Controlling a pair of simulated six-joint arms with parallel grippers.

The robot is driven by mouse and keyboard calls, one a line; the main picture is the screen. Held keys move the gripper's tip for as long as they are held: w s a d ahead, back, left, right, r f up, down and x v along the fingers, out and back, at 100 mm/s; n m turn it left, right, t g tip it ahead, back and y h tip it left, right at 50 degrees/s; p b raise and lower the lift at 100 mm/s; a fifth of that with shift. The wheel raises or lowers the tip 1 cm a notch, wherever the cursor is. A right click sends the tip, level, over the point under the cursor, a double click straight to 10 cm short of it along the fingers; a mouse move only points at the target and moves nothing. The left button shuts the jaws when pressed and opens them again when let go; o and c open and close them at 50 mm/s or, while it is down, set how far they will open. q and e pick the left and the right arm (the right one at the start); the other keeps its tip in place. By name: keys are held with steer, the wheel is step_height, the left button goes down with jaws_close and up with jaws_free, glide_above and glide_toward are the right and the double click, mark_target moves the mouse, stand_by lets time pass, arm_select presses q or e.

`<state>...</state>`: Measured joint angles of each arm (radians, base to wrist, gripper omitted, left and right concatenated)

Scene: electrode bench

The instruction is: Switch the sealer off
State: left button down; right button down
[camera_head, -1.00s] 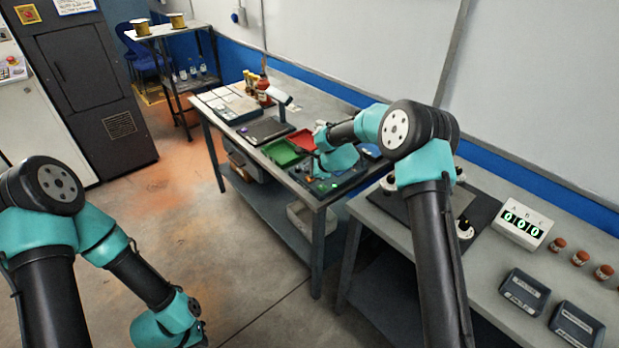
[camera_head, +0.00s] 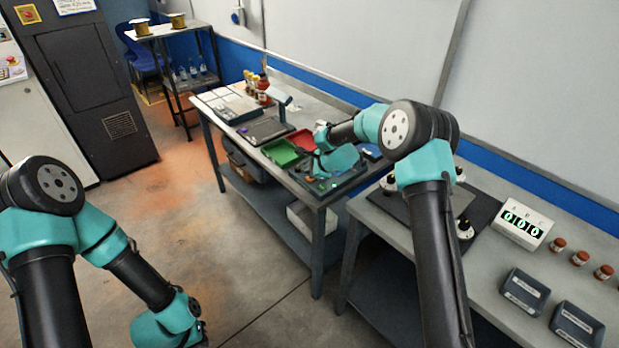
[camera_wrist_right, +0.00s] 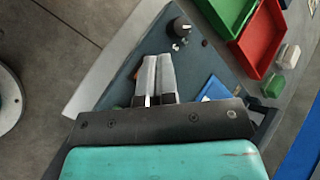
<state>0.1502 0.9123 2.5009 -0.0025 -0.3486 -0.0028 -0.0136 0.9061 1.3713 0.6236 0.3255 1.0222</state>
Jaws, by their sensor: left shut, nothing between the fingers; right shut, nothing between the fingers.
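A dark blue-grey device, which I take for the sealer but cannot confirm, lies at the near end of the far bench. Its panel (camera_wrist_right: 120,82) shows a black knob (camera_wrist_right: 181,26) with small white parts beside it. In the head view a green light (camera_head: 334,187) glows on the device. My right gripper (camera_wrist_right: 155,62) is shut and empty over the panel, below the knob in the wrist picture; contact cannot be told. In the head view its fingers are hidden behind my wrist. My left arm hangs at the lower left, its fingers outside the picture.
A green tray (camera_head: 281,151) and a red tray (camera_head: 303,140) sit just beyond the device. A dark platform with a post (camera_head: 284,108) stands farther back. The near right bench holds a counter box (camera_head: 522,223), small jars and dark trays (camera_head: 525,290). Open floor lies at left.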

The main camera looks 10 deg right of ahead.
steer(key=shift+f, duration=0.4)
steer(key=shift+f, duration=0.3)
stand_by(0.7)
steer(key=shift+r, duration=0.7)
steer(key=shift+r, duration=0.1)
step_height(320, 180, up, 6)
steer(key=shift+f, duration=0.1)
stand_by(0.7)
stand_by(0.4)
